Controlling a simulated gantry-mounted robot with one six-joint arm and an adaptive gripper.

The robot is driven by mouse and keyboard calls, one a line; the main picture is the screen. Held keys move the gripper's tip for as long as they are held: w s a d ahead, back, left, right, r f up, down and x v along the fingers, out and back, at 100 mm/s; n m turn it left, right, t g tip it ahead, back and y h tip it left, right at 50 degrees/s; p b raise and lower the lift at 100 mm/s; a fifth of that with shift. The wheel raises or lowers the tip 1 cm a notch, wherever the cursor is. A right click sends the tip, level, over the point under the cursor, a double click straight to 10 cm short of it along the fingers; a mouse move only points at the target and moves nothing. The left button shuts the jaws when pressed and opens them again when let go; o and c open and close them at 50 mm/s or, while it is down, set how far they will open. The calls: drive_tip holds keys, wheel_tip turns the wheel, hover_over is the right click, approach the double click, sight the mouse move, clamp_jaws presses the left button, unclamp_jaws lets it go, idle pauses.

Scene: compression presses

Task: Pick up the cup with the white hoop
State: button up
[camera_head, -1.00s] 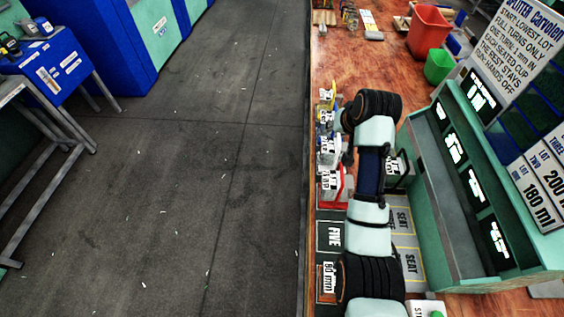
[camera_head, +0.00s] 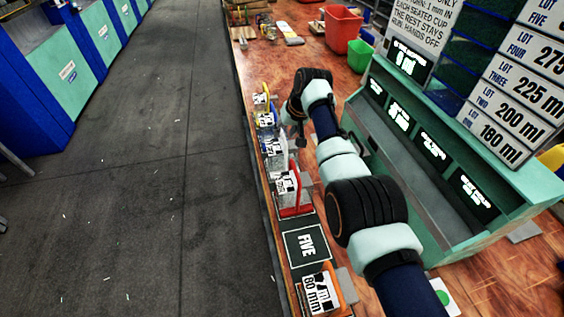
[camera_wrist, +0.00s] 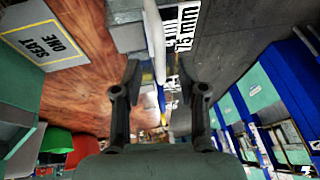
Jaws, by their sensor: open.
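The cup with the white hoop (camera_head: 276,151) stands in the row of labelled cups along the table's left edge. In the wrist view its white hoop (camera_wrist: 154,42) shows as a thin upright band between my finger lines, with a printed label to its right. My gripper (camera_wrist: 161,95) is open and empty, one finger on each side of the view. In the head view my gripper (camera_head: 299,138) hangs just right of the row, close to the white-hoop cup. I cannot tell the exact gap.
The red-hoop cup (camera_head: 289,188) stands nearer, the blue-hoop cup (camera_head: 265,119) and yellow-hoop cup (camera_head: 260,100) farther along. A green panelled press unit (camera_head: 430,150) rises on the right. A red bin (camera_head: 342,27) and green bin (camera_head: 360,54) stand at the back. Open floor lies left.

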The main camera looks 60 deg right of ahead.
drive_tip(key=shift+b+x, duration=1.1)
drive_tip(key=shift+b, duration=0.15)
drive_tip(key=shift+r, duration=0.1)
clamp_jaws()
